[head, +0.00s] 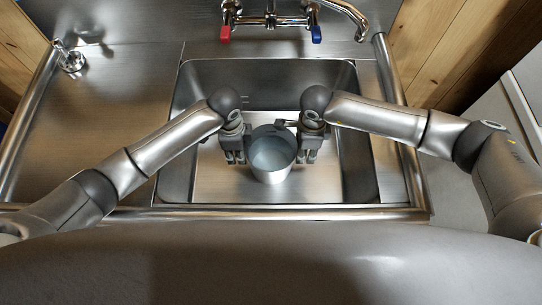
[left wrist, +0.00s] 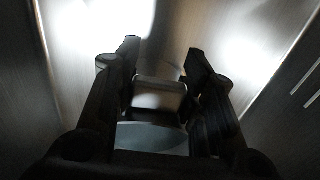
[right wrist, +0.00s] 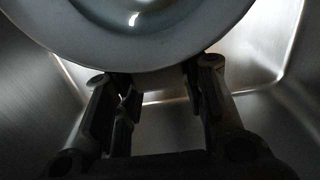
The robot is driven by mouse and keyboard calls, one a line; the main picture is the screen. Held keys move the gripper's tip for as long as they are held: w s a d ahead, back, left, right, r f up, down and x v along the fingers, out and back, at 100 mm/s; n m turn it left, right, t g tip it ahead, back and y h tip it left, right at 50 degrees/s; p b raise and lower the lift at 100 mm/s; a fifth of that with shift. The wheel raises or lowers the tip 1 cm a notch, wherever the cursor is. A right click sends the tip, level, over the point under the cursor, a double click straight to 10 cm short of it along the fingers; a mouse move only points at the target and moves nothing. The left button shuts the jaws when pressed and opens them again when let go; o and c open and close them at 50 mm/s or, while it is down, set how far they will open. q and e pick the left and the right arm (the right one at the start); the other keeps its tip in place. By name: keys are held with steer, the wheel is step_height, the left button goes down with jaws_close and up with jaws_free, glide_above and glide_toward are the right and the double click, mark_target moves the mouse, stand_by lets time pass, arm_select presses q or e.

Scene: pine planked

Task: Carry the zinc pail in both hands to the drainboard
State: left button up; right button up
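The zinc pail (head: 271,170) stands in the sink basin, its open top facing up. My left gripper (head: 234,157) is at the pail's left side, fingers pointing down. In the left wrist view its fingers (left wrist: 162,48) are apart, with a pale grey block-like part between them and the grey-blue pail (left wrist: 150,140) below. My right gripper (head: 309,155) is at the pail's right side. In the right wrist view its fingers (right wrist: 168,75) are spread and the pail rim (right wrist: 140,64) covers the top of the picture. Whether either gripper touches the pail is unclear. The drainboard (head: 95,140) is left of the sink.
The sink's steel walls (head: 184,110) enclose both grippers and the pail. A tap with red and blue handles (head: 270,20) is at the back. A small chrome fitting (head: 70,59) stands at the drainboard's back left corner. The rest of the drainboard is clear apart from my left arm over it.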

arm_select(q)
jaws_close()
arm_select(e)
jaws_close()
arm_select(q)
steer(key=shift+w+r, duration=0.1)
steer(key=shift+r, duration=0.15)
arm_select(e)
steer(key=shift+w+r, duration=0.15)
steer(key=shift+r, duration=0.1)
